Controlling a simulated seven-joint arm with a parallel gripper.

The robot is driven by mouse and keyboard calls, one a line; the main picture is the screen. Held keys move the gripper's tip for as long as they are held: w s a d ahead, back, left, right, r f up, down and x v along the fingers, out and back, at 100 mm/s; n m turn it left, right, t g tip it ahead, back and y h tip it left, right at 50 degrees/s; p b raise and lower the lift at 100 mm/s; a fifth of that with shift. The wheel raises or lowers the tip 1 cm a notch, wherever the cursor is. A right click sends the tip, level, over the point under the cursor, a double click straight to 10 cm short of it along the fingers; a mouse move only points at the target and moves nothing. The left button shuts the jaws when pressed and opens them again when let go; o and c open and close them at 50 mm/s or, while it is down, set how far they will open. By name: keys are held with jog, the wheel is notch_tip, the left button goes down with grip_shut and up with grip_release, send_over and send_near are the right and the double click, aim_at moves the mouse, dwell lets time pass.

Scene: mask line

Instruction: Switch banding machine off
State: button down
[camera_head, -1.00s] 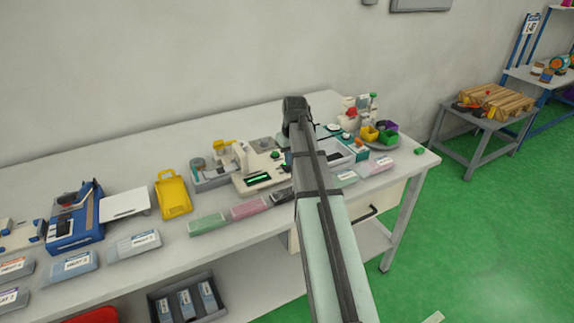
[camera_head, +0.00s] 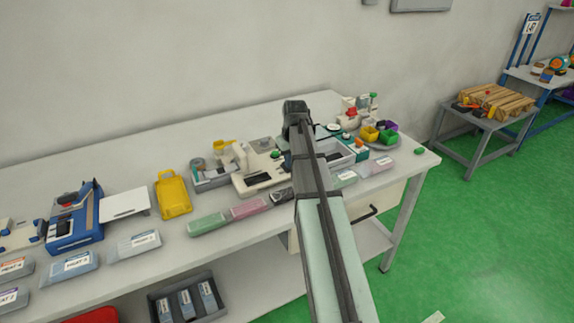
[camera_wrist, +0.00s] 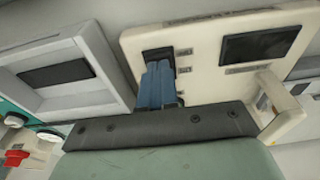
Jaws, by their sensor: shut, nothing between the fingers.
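The banding machine, a beige unit (camera_head: 262,161), stands on the bench left of my arm in the head view. Its display (camera_head: 257,179) is dark. In the wrist view the machine (camera_wrist: 210,87) appears with its dark, unlit display (camera_wrist: 262,46) at upper right. A black switch (camera_wrist: 157,53) sits on its panel to the left of the display. My gripper (camera_wrist: 161,70) is shut and empty, its blue fingertips at the switch and partly covering it. I cannot tell whether they touch it. In the head view my arm hides part of the machine's right side.
Green (camera_head: 207,223) and pink (camera_head: 249,208) packs lie along the bench front. A yellow holder (camera_head: 173,196) stands left. Small coloured pots (camera_head: 370,134) stand right. The rear bench strip is clear.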

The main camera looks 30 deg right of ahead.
jog(key=shift+r, duration=0.1)
notch_tip(320, 180, up, 7)
dwell(1.0)
jog(key=shift+a, duration=0.1)
dwell(0.3)
